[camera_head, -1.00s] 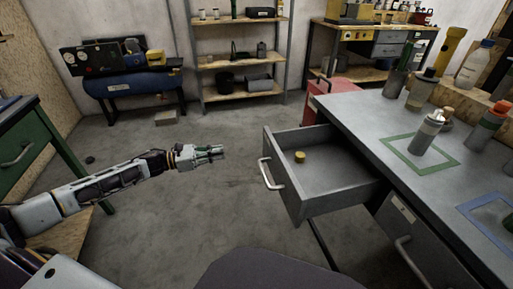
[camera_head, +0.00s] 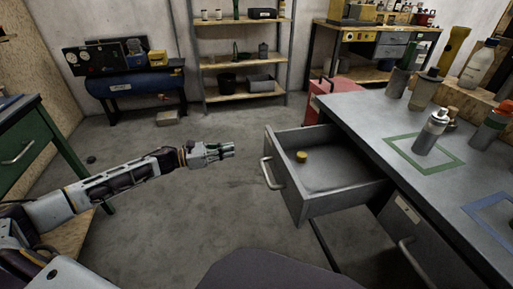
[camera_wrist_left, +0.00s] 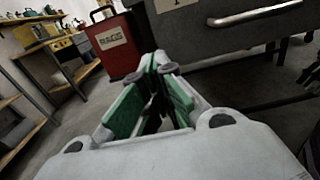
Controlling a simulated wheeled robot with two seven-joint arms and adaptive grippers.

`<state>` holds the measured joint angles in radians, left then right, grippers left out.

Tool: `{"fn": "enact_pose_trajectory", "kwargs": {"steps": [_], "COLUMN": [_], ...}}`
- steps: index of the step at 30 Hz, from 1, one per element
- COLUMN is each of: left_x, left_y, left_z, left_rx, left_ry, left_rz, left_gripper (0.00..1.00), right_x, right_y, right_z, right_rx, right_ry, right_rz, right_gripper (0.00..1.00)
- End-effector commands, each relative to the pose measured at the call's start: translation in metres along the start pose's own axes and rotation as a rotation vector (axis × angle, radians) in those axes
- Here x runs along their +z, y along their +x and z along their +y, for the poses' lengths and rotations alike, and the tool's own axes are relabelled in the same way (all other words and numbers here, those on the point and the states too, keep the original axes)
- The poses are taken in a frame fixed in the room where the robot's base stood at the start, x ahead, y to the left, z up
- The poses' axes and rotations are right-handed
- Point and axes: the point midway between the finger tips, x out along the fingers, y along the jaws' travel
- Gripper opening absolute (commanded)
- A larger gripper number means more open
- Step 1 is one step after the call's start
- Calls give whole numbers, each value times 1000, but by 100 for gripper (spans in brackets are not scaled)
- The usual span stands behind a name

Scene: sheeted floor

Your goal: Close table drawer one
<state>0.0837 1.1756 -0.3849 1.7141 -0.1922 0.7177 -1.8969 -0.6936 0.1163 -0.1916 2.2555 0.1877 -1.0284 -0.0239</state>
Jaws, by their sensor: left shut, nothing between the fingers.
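The grey table drawer (camera_head: 312,207) is pulled out of the grey table (camera_head: 375,128) on the right. Its bar handle (camera_head: 267,173) is on the front face, and a small yellow round item (camera_head: 301,156) lies inside. My left gripper (camera_head: 232,149) is shut and empty, a short gap to the left of the drawer front and handle. In the left wrist view its fingers (camera_wrist_left: 160,62) come together at the tips, with the drawer front (camera_wrist_left: 205,38) and handle (camera_wrist_left: 255,14) beyond, up and to the right. My right gripper is not in view.
A second drawer with a handle (camera_head: 414,258) is lower right, below the tabletop. Bottles, including a spray can (camera_head: 431,133), stand on the table. A red bin (camera_wrist_left: 116,45) labelled RAGS is behind the drawer. A green cabinet (camera_head: 35,145) is at left. The floor between is clear.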

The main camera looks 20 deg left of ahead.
Motion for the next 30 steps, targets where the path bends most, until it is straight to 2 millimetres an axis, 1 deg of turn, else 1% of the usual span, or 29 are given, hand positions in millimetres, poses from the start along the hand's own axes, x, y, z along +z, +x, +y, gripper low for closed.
{"fn": "enact_pose_trajectory", "kwargs": {"steps": [5,14,30], "left_x": [0,0,0], "left_y": [10,28,60], "left_z": [0,0,0], "left_rx": [-1,-1,0], "left_ry": [1,1,0], "left_rz": [-1,-2,-1], "left_gripper": [0,0,0], "right_x": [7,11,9], "right_y": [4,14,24], "right_z": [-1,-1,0], "right_rx": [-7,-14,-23], "right_ry": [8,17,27], "right_rz": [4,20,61], "right_gripper": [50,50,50]}}
